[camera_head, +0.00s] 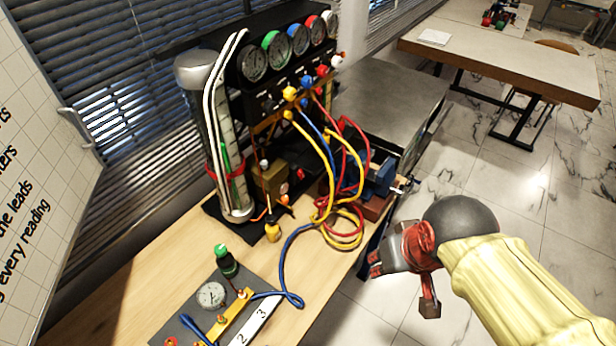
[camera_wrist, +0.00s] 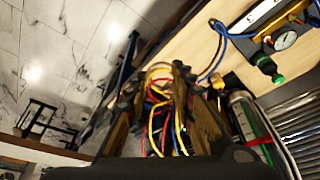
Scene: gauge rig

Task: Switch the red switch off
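The gauge rig's black panel (camera_head: 290,85) stands at the back of the bench in the head view, with a row of gauges and coloured plugs below them. My gripper (camera_head: 402,284) is right of the bench edge, apart from the rig. In the wrist view my gripper (camera_wrist: 158,75) has its fingers apart, with nothing seen held; hoses show beyond them.
Yellow, blue and red hoses (camera_head: 345,225) loop over the bench (camera_head: 140,275) near its right edge. A tall clear cylinder (camera_head: 212,130) stands left of the panel. A small gauge board (camera_head: 255,322) lies in front. Open floor is to the right.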

